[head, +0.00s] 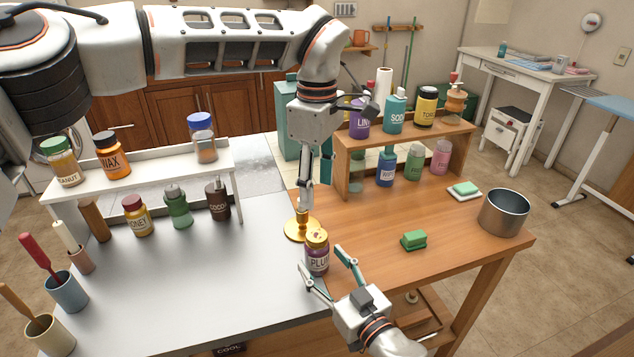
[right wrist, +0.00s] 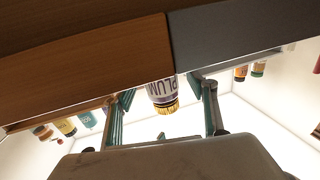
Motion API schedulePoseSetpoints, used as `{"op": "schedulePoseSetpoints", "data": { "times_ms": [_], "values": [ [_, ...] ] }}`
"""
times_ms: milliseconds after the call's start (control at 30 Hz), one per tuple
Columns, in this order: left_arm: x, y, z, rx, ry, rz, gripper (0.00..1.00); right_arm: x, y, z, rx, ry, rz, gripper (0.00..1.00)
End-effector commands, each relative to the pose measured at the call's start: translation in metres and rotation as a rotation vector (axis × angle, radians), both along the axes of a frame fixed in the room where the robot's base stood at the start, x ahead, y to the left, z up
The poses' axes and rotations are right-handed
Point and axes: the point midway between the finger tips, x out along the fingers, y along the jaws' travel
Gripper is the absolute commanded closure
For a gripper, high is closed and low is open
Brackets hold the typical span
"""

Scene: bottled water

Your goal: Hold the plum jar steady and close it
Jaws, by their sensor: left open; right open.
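The plum jar (head: 317,256) stands upright near the seam between the grey counter and the wooden table, purple with a white label. A gold-yellow top (head: 317,238) shows on it; I cannot tell how tightly it sits. My right gripper (head: 323,264) is open, with one finger on each side of the jar. In the right wrist view the jar (right wrist: 162,88) appears upside down between the spread fingers (right wrist: 162,100), with gaps on both sides. My left gripper (head: 303,205) is open and points down just behind the jar, above a round gold piece (head: 301,230); contact is unclear.
A white shelf (head: 140,180) with several jars stands left. A wooden rack (head: 400,140) with bottles stands behind. A green sponge (head: 413,240) and a metal pot (head: 504,212) are right. Cups with utensils (head: 65,291) stand front left. The grey counter's middle (head: 230,275) is clear.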

Motion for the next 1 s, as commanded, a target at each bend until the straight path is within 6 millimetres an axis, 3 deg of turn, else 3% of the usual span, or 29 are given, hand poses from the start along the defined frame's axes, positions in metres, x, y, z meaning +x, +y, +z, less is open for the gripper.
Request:
{"op": "schedulePoseSetpoints", "data": {
  "times_ms": [200, 400, 1000],
  "values": [
    [0.0, 0.0, 0.0, 0.0, 0.0, 0.0, 0.49, -0.039, -0.022, -0.001, 0.0, 0.004, 0.0, 0.43],
    [0.0, 0.0, 0.0, 0.0, 0.0, 0.0, 0.49, -0.062, -0.036, -0.001, 0.001, 0.003, 0.0, 0.43],
    [0.0, 0.0, 0.0, 0.0, 0.0, 0.0, 0.49, -0.072, -0.042, 0.0, 0.0, 0.0, 0.0, 0.43]
  ]
}}
